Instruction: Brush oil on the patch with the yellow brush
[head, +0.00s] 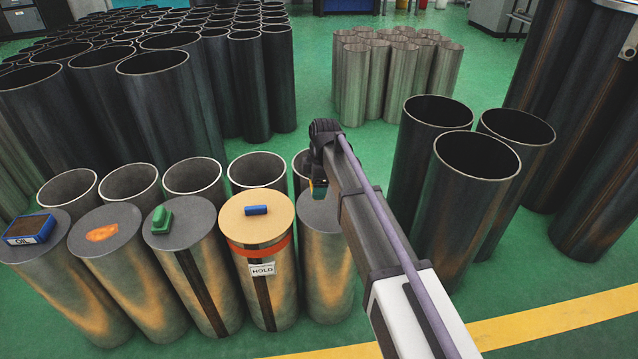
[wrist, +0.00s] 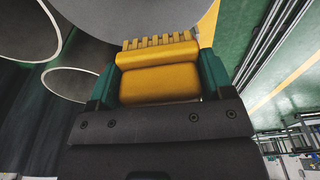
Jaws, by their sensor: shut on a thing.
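My gripper (head: 318,188) is over the fifth, rightmost capped cylinder (head: 327,270) of the front row. In the wrist view its teal fingers (wrist: 158,82) are shut on the yellow brush (wrist: 160,88), whose toothed edge points up in the picture near a grey disc (wrist: 140,18). I cannot tell whether the brush touches the disc. In the head view the brush is mostly hidden by my gripper. The orange patch (head: 102,233) lies on the second cylinder's grey top. The blue-rimmed OIL tray (head: 30,229) sits on the first cylinder at far left.
A green block-shaped thing (head: 161,221) stands on the third cylinder. A small blue piece (head: 257,210) lies on the fourth, tan-topped cylinder, which bears a HOLD tag (head: 262,270). Open pipes (head: 195,177) stand close behind. Taller dark pipes (head: 465,190) stand to the right.

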